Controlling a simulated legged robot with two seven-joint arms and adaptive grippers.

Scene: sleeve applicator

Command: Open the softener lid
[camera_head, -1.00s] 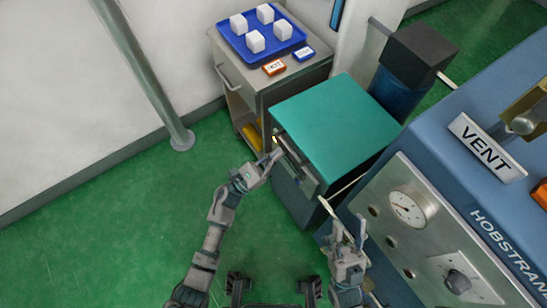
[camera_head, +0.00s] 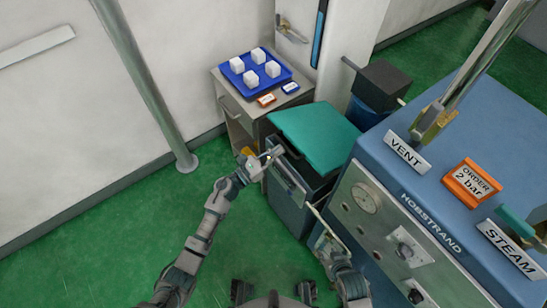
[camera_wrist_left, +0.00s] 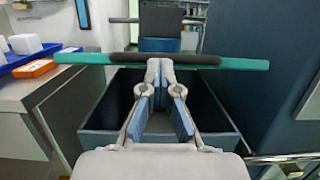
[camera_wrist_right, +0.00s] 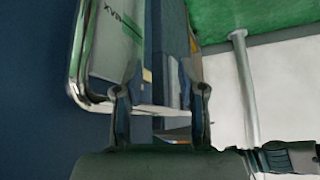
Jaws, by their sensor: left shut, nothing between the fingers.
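The softener lid is a teal panel (camera_head: 318,136) on a dark blue box (camera_head: 290,208). It is tilted up, with a dark gap under its front edge. In the left wrist view the lid (camera_wrist_left: 85,59) shows edge-on, with the box's open inside (camera_wrist_left: 205,105) below it. My left gripper (camera_head: 274,153) is shut and empty at the lid's front left; in the left wrist view its fingertips (camera_wrist_left: 160,66) overlap the lid's dark handle strip, but I cannot tell contact. My right gripper (camera_head: 325,242) is open beside a metal rail; it also shows in the right wrist view (camera_wrist_right: 158,75).
A cart (camera_head: 231,103) with a blue tray (camera_head: 239,82) of white blocks stands behind left. The blue machine (camera_head: 395,178) with gauge and VENT sign fills the right. A chrome rail (camera_wrist_right: 160,109) crosses between my right fingers. Green floor is free at left.

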